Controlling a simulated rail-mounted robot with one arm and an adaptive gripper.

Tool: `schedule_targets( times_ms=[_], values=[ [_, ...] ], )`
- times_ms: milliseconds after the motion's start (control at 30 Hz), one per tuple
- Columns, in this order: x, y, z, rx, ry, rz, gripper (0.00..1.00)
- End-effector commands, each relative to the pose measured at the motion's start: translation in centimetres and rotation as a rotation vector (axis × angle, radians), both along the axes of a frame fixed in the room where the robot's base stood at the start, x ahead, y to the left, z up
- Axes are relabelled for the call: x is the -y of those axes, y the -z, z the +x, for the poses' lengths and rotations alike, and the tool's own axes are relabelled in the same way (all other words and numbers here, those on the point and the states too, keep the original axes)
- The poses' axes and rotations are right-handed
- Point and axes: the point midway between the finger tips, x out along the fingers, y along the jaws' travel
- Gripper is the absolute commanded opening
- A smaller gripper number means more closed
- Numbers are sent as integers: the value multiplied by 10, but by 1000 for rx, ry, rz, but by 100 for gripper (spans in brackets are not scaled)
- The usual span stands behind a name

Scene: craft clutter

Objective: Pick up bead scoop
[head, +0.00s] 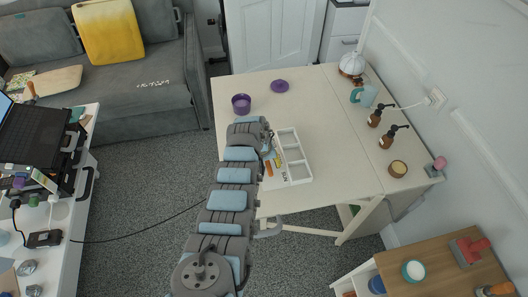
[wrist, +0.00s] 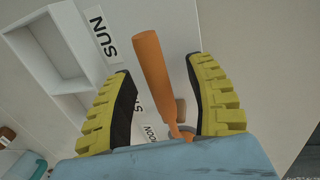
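The bead scoop, with an orange handle (wrist: 152,75), lies between the two yellow-and-black fingers of my gripper (wrist: 160,67) in the wrist view. The gripper is open, with a gap visible on each side of the handle. The scoop's lower end is partly hidden by the blue-grey gripper body. In the head view a small orange piece (head: 268,168), likely the handle, shows beside my arm at the white tray's left part. My gripper (head: 269,146) is over the tray's left side there, and its fingers are hard to make out.
The white compartment tray (head: 303,171) carries SUN and MOON labels. A purple cup (head: 241,104) and purple lid (head: 280,86) stand beyond it on the table (head: 330,110). Pump bottles (head: 388,137) and a teal mug (head: 364,96) are at right. The table's centre right is clear.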

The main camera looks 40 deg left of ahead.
Motion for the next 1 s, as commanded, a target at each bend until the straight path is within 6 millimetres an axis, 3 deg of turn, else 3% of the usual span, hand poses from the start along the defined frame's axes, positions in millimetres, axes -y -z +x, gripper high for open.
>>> schedule_targets(
  times_ms=[33,167,667,1000],
  values=[
    [0,0,0,0,0,0,38],
    [0,0,0,1,0,1,1],
    [0,-2,0,1,0,1,0],
    [-1,-28,2,6,0,3,0]
  ],
)
